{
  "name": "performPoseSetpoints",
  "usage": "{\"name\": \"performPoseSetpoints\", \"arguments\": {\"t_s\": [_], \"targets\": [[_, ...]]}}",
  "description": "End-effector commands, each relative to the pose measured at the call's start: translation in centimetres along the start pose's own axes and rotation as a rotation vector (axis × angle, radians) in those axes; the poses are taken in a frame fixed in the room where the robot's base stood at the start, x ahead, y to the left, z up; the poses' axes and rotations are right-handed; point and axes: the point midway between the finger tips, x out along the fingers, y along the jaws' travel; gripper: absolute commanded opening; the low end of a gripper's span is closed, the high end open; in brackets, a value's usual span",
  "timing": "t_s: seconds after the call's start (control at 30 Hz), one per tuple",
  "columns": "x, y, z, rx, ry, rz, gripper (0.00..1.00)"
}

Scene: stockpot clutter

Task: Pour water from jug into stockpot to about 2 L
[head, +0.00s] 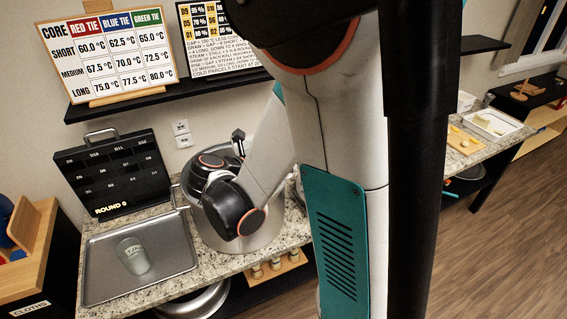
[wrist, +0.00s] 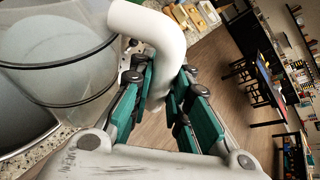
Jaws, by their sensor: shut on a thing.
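The stockpot (head: 240,238) is a silver pot on the granite counter, partly covered by my arm. In the wrist view my gripper (wrist: 162,78) has its teal fingers closed around the white curved handle of the jug (wrist: 80,75). The jug is a large clear vessel filling the upper left of that view, and it looks tilted there. A pale surface shows inside it, but I cannot tell the water level. My arm hides the gripper and jug in the head view. The stockpot's inside and its water level are not visible.
A metal tray (head: 95,293) left of the stockpot holds a clear cup (head: 134,256). A black labelled rack (head: 115,175) stands behind the tray. A shelf (head: 150,104) with two charts is above.

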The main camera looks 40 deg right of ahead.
Motion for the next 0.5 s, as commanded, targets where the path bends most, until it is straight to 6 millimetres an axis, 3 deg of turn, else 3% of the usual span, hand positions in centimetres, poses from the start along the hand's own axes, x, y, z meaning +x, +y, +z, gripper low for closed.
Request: {"name": "performPoseSetpoints", "arguments": {"t_s": [0.5], "targets": [[-0.57, -0.31, 1.23, -0.115, 0.024, -0.049, 0.0]]}}
